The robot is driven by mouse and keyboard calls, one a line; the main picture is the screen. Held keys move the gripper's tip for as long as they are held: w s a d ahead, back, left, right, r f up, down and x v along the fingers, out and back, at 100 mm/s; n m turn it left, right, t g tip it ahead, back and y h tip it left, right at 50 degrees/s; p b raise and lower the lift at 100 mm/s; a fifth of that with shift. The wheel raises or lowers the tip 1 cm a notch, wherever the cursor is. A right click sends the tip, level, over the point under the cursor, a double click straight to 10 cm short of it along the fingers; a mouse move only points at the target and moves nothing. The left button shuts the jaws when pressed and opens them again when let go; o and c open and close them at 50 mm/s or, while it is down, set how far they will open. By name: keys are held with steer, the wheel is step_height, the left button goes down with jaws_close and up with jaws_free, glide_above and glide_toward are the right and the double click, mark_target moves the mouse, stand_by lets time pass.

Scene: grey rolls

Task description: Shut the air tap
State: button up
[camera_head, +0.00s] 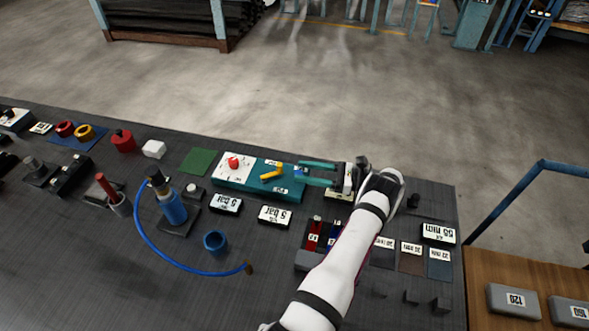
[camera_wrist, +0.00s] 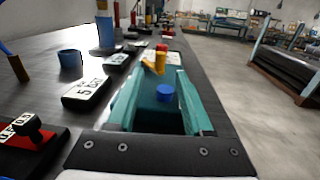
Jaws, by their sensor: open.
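The air tap (camera_head: 272,173) has a yellow lever and sits on a teal block (camera_head: 290,191) in the middle of the bench. In the wrist view the yellow lever (camera_wrist: 157,62) stands just past my fingertips. My gripper (camera_head: 299,173) is open and empty, with its teal fingers pointing left at the tap from the right side of the block. In the wrist view my gripper (camera_wrist: 161,75) has a round blue part (camera_wrist: 165,92) showing between its fingers. I cannot tell whether any finger touches the lever.

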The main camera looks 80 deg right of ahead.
mark_target(280, 165)
steer(key=s+a+m+h, duration=0.1)
steer(key=s+h, duration=0.1)
steer(key=s+a+m+h, duration=0.2)
steer(key=s, duration=0.1)
steer(key=s+a+r+m+h, duration=0.1)
steer(key=s+a+h, duration=0.1)
steer(key=shift+s+a+g+h, duration=0.1)
steer(key=shift+s+g+h, duration=0.05)
steer(key=shift+g+h, duration=0.25)
steer(key=shift+a, duration=0.1)
steer(key=x, duration=1.5)
steer(key=shift+w, duration=0.3)
jaws_close()
